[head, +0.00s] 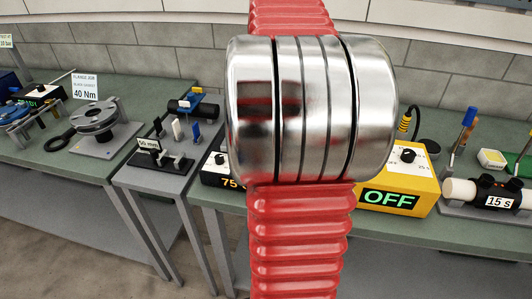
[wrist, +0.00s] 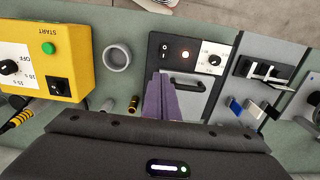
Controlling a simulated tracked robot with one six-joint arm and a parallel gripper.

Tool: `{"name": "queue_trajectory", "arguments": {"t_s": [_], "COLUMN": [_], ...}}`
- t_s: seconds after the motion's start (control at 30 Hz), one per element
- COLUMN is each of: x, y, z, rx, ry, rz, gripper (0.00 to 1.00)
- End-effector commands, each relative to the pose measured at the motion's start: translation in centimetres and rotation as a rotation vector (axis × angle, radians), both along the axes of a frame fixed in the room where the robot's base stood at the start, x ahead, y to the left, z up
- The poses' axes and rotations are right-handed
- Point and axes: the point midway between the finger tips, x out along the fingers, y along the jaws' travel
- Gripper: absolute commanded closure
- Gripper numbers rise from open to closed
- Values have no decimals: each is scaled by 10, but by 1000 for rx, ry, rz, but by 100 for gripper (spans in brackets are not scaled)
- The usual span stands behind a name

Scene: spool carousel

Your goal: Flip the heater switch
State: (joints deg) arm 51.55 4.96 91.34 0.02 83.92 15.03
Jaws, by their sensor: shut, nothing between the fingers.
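No heater label is readable; this looks like the heater. The rocker's position is too small to tell. My gripper (wrist: 160,76) shows purple fingers pressed together, empty, with the tips just below the rocker in the picture; contact cannot be told. In the head view my arm hides the gripper and most of the black unit (head: 214,171), whose display shows part of "75".
A yellow box (head: 409,179) reading OFF stands to the right in the head view; the wrist view shows its START button (wrist: 48,48) and black switch (wrist: 57,87). A grey ring (wrist: 117,57) and small cylinders (wrist: 133,105) lie between. A black handle (wrist: 187,83) adjoins the fingers.

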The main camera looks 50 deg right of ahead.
Motion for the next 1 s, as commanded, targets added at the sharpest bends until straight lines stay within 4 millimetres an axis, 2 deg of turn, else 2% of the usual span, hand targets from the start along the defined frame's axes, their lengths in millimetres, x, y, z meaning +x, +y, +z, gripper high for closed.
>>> {"name": "queue_trajectory", "arguments": {"t_s": [0.47, 0.67, 1.0], "x": [0, 0, 0], "y": [0, 1, 1], "z": [-6, -28, -80], "rx": [-1, 1, 1], "ry": [0, 0, 0], "rz": [-2, -2, -2], "gripper": [100, 100, 100]}}
